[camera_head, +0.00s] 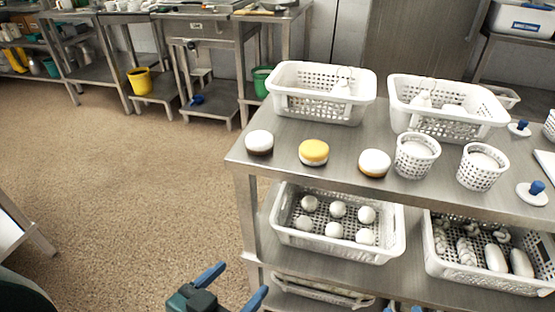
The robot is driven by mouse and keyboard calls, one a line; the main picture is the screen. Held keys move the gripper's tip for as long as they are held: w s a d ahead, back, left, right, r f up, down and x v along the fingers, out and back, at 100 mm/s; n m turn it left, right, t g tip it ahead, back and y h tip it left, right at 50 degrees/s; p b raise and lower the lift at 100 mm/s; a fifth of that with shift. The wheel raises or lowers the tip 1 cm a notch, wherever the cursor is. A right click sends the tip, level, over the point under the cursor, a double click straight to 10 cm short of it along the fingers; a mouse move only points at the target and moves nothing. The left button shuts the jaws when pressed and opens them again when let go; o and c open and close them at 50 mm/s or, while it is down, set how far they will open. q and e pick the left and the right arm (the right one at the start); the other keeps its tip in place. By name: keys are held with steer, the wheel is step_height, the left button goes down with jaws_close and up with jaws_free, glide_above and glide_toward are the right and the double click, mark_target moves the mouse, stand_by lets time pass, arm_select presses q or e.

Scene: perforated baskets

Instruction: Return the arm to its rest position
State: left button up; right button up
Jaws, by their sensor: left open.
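My left gripper (243,278) shows at the bottom of the head view, left of the steel table. Its two blue fingers are spread apart with nothing between them. It is near the front left of the table's lower shelf and seems clear of it. Small blue tips (416,309) at the bottom edge, right of centre, may belong to my right gripper. Too little of them shows to tell their state.
The steel table (290,185) bears white perforated baskets (321,93), small perforated cups (417,157) and round two-tone cakes (313,152). A basket of white balls (338,222) stands on the lower shelf. The floor (130,190) at left is clear.

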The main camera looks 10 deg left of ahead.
steer(key=shift+w, duration=0.1)
arm_select(q)
steer(key=r+g+p, duration=0.1)
steer(key=r+p, duration=0.1)
steer(key=p, duration=0.7)
steer(key=r+g+y+p, duration=0.1)
steer(key=r+g+p, duration=0.1)
steer(key=p, duration=0.8)
steer(key=shift+w+d+r+g, duration=0.1)
steer(key=shift+w+r+g, duration=0.15)
steer(key=shift+r, duration=0.2)
arm_select(e)
step_height(320, 180, up, 5)
steer(key=g, duration=0.1)
steer(key=g+h, duration=0.1)
steer(key=g, duration=0.1)
steer(key=shift+w+a+f+g, duration=0.1)
steer(key=shift+w+g, duration=0.05)
steer(key=shift+g, duration=0.15)
arm_select(q)
steer(key=shift+f, duration=0.25)
arm_select(e)
steer(key=shift+f, duration=0.25)
